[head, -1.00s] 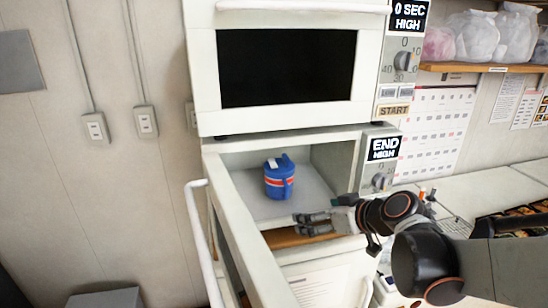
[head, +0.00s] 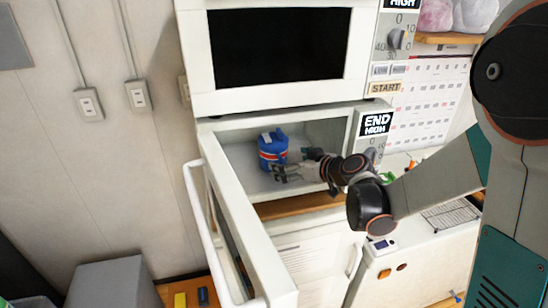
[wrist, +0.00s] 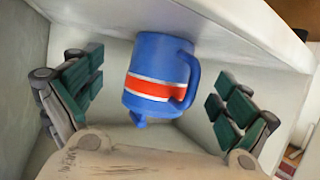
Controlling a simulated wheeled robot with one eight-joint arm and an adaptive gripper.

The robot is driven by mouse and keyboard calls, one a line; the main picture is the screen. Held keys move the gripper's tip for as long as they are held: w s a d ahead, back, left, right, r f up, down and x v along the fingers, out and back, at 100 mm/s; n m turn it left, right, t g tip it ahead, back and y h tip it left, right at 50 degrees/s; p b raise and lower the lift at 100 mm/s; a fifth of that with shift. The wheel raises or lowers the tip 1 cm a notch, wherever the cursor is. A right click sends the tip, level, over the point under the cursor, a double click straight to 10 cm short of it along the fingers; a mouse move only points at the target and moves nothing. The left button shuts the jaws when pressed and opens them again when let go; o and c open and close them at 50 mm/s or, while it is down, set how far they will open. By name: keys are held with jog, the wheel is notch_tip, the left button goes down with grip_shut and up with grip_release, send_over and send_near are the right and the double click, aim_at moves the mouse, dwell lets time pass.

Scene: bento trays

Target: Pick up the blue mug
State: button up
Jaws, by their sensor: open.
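The blue mug (head: 272,147), with a red and white band, stands inside the open lower microwave (head: 235,165). In the wrist view the mug (wrist: 155,75) lies between the two spread fingers, with its handle toward the right finger. My gripper (head: 283,173) reaches into the microwave opening from the right, at the mug's front right. In the wrist view my gripper (wrist: 158,95) is open, with a gap between each finger and the mug. Whether the mug is deep between the fingers or just beyond them is hard to tell.
The microwave's open door (head: 240,235) stands out at the left with a white handle. A second, closed microwave (head: 275,45) sits directly above. The cavity's side wall (wrist: 25,60) is close to the left finger. A wooden shelf edge (head: 300,204) runs below the opening.

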jog(key=shift+x, duration=2.75)
jog(key=shift+a+r, duration=0.15)
jog(key=shift+r, duration=0.05)
jog(key=c, duration=1.6)
